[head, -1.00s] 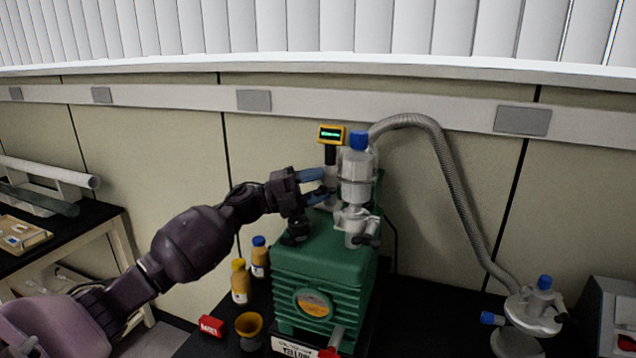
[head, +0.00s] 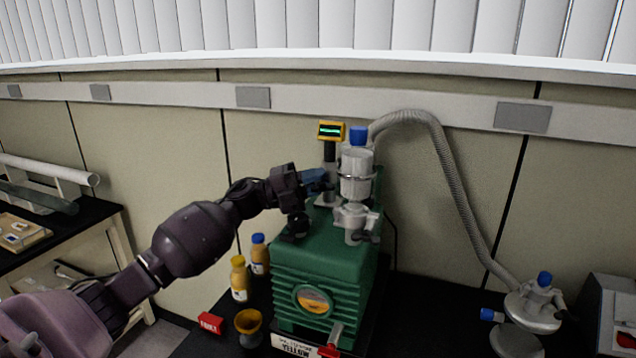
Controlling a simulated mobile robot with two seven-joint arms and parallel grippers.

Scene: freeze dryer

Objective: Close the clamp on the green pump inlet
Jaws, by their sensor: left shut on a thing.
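The green pump (head: 322,270) stands on the dark bench. On its top, a clear trap with a blue cap (head: 357,172) sits above a grey inlet fitting with a clamp (head: 356,216). A small piece of the clamp sticks out to the right. Left of the trap, a gauge with a yellow display (head: 331,131) stands on a dark stem above a grey fitting (head: 326,199). My left gripper (head: 322,179) is shut at the gauge's grey fitting, left of the trap. Its blue fingers hide what they hold, so I cannot see it clearly. My right gripper is not in view.
The bench between pump and vessel is clear.

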